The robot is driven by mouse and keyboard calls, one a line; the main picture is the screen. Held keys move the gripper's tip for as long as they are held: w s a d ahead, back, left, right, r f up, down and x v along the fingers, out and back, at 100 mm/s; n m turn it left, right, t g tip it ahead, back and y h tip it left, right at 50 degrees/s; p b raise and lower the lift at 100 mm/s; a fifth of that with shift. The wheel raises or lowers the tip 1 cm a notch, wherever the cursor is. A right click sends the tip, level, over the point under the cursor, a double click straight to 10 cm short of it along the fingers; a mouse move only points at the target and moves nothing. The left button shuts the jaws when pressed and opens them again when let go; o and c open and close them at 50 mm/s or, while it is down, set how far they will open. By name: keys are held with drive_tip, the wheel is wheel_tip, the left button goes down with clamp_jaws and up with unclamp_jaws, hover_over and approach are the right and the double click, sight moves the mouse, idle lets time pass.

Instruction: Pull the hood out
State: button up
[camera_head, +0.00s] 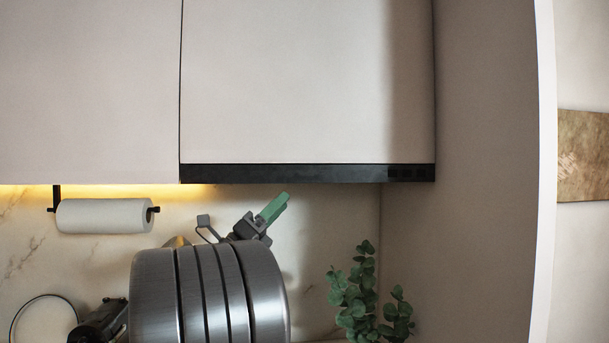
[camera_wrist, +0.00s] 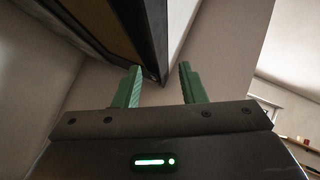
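The hood (camera_head: 300,173) is a thin black strip along the bottom edge of the right-hand wall cabinet, with small dark controls near its right end. It appears flush with the cabinet front. In the wrist view its dark edge (camera_wrist: 152,45) runs down to a corner that appears between the fingertips. My gripper (camera_head: 281,199) has green fingers and points up and to the right, just below the hood in the picture. The wrist view shows the fingers (camera_wrist: 160,80) spread apart with nothing held. I cannot tell whether a finger touches the hood.
A paper towel roll (camera_head: 105,215) hangs under the left cabinet (camera_head: 90,90), beside a lit strip. A leafy green plant (camera_head: 358,300) stands at lower right. A side wall (camera_head: 485,170) closes off the space to the right of the hood.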

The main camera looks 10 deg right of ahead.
sight(306, 178)
drive_tip(key=shift+g, duration=0.3)
drive_tip(key=p+x, duration=0.3)
drive_tip(key=x, duration=0.5)
drive_tip(key=shift+r, duration=0.25)
drive_tip(key=shift+w+d+r, duration=0.2)
drive_tip(key=shift+w+d, duration=0.05)
drive_tip(key=shift+d, duration=0.1)
drive_tip(key=c, duration=0.6)
drive_tip(key=shift+s+r, duration=0.1)
clamp_jaws()
